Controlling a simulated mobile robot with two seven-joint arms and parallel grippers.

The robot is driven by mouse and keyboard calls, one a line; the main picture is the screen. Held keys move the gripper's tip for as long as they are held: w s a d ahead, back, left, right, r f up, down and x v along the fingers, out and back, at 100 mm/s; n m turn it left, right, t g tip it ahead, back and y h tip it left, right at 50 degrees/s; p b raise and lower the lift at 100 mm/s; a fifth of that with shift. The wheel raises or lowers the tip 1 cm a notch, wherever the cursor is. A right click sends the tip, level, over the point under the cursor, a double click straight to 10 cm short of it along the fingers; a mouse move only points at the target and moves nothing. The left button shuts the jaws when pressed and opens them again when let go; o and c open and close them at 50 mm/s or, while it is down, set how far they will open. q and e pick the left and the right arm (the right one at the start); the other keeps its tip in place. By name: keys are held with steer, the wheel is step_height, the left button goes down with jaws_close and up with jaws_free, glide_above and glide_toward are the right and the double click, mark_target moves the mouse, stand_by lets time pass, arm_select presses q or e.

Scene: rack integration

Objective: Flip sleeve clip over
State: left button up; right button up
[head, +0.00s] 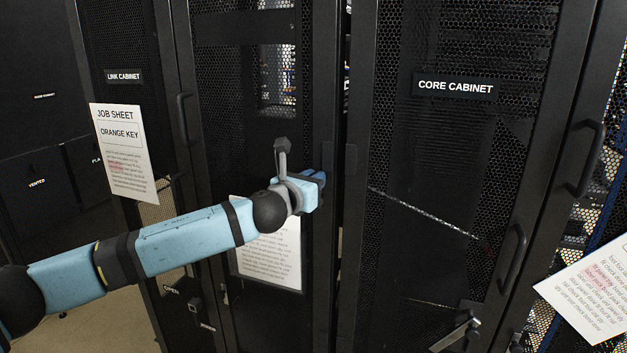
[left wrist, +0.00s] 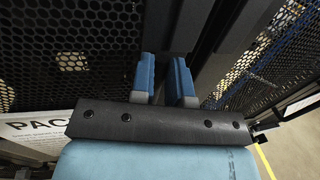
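I cannot make out a sleeve clip in either view. My left arm reaches in from the left in the head view. Its gripper (head: 316,178) is at the frame edge of the dark mesh door in the middle, left of the core cabinet. In the left wrist view the two blue fingers (left wrist: 162,80) stand apart with a narrow gap. I see nothing clearly held between them. A dark upright post (left wrist: 180,25) lies just beyond the fingertips. My right gripper is not identifiable in these views.
The core cabinet (head: 455,150) has a mesh door with a handle (head: 514,258) at right. The link cabinet's handle (head: 184,119) is at left. A job sheet (head: 124,150) reads "ORANGE KEY". Another sheet (head: 270,258) hangs below my left wrist, and a tilted one (head: 590,290) is at far right.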

arm_select(q)
jaws_close()
steer(key=a+n, duration=0.1)
steer(key=n, duration=0.1)
steer(key=a+n+b, duration=0.1)
steer(key=n, duration=0.1)
steer(key=w+a+f+n+t+b, duration=0.1)
steer(key=shift+w+a+n, duration=0.1)
steer(key=shift+a+n, duration=0.2)
steer(key=shift+n, duration=0.1)
steer(key=shift+o, duration=1.8)
jaws_free()
steer(key=shift+f, duration=0.1)
steer(key=b+v, duration=0.2)
steer(key=v, duration=1.2)
